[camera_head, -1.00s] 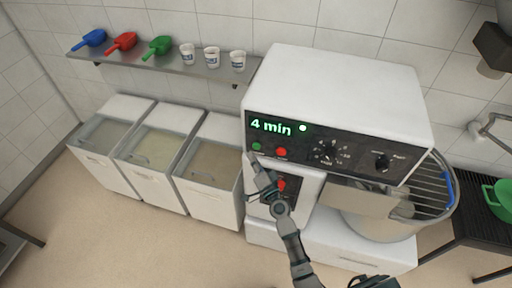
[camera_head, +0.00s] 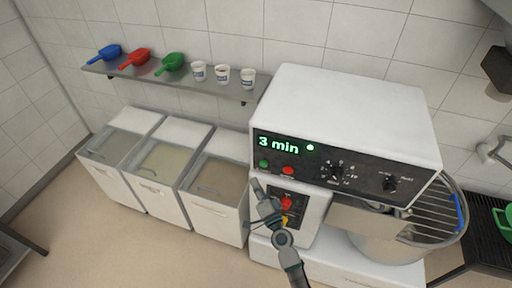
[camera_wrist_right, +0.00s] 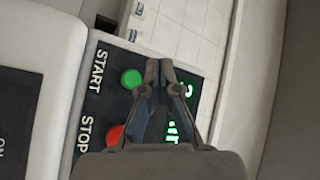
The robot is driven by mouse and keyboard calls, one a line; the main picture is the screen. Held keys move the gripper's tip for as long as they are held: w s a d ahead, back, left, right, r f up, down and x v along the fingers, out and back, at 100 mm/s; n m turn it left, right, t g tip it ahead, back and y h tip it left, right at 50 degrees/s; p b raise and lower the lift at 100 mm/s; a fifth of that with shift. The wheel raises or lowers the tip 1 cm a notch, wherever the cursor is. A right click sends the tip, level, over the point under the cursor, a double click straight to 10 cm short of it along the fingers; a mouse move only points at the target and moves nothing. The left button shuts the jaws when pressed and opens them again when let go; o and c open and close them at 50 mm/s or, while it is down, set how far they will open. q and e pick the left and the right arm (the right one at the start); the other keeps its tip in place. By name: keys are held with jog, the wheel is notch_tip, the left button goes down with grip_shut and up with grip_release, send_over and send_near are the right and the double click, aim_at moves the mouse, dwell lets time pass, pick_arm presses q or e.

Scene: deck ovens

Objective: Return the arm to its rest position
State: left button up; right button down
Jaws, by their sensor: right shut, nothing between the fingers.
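My right gripper (camera_head: 258,188) is in front of the mixer (camera_head: 350,105), just below the left end of its control panel. In the right wrist view the gripper (camera_wrist_right: 158,68) is shut and empty, its tips close together over the panel near the green START button (camera_wrist_right: 131,78). I cannot tell whether it touches the panel. The red STOP button (camera_wrist_right: 115,134) is partly behind the fingers. The head view shows the display (camera_head: 279,145) reading "3 min" with a lit green dot. My left gripper is not in view.
Bins (camera_head: 215,208) stand left of the mixer. A wall shelf (camera_head: 150,76) holds blue, red and green scoops and white cups. The mixer's bowl (camera_head: 390,245) and wire guard (camera_head: 440,205) are at the right. A dark table with a green container (camera_head: 504,222) is at the far right.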

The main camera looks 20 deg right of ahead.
jog(key=s+a+f+n+g, duration=0.1)
jog(key=s+f+n+g, duration=0.15)
jog(key=f, duration=0.95)
jog(key=s+a+f+n+g, duration=0.1)
jog(key=f+g, duration=0.2)
jog(key=f, duration=0.9)
jog(key=s+d+f+n+g, duration=0.1)
jog(key=s+f+g, duration=0.1)
jog(key=s+f, duration=0.55)
jog(key=s+d+f+n+g, duration=0.1)
jog(key=s+f+n+g, duration=0.2)
jog(key=f, duration=0.8)
jog(key=s+d+f+n+g+h, duration=0.1)
jog(key=s+d+f+g, duration=0.2)
jog(key=s, duration=0.9)
jog(key=s+d+f+n+g+h, duration=0.1)
jog(key=s+d+f+n+g, duration=0.1)
jog(key=s+f, duration=0.7)
jog(key=s+d+f+n+g+h, duration=0.1)
jog(key=s+d+f+g, duration=0.2)
jog(key=s, duration=1.2)
notch_tip(320, 180, down, 4)
jog(key=shift+s+d+r+g+h, duration=0.2)
jog(key=shift+s+d+g+h, duration=0.15)
jog(key=shift+d, duration=0.35)
jog(key=shift+n, duration=0.25)
